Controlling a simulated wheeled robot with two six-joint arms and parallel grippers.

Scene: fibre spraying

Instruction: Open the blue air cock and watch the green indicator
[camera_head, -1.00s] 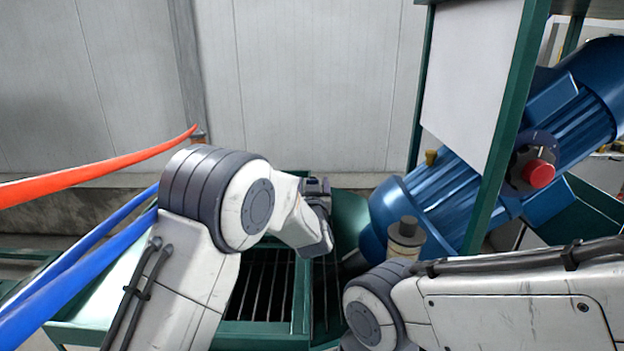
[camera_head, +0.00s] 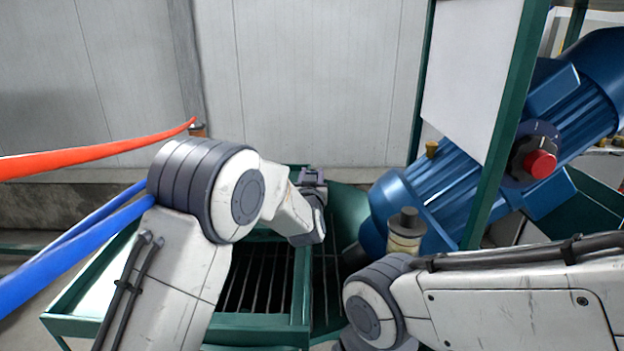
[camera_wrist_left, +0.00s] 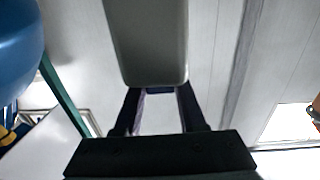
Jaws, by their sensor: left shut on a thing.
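My left gripper (camera_head: 313,176) is at the far end of my left arm, above the far edge of the green grated frame. In the left wrist view its two dark fingers (camera_wrist_left: 160,98) close on a small dark blue piece (camera_wrist_left: 160,90), which looks like part of the blue air cock. A smooth grey block (camera_wrist_left: 150,40) stands just beyond the fingertips and hides what is behind it. My right arm comes in from the lower right; its gripper is not visible. I cannot make out a green indicator in either view.
An orange hose (camera_head: 95,150) and blue hoses (camera_head: 80,248) cross the left. The green grated frame (camera_head: 180,338) lies below my arms.

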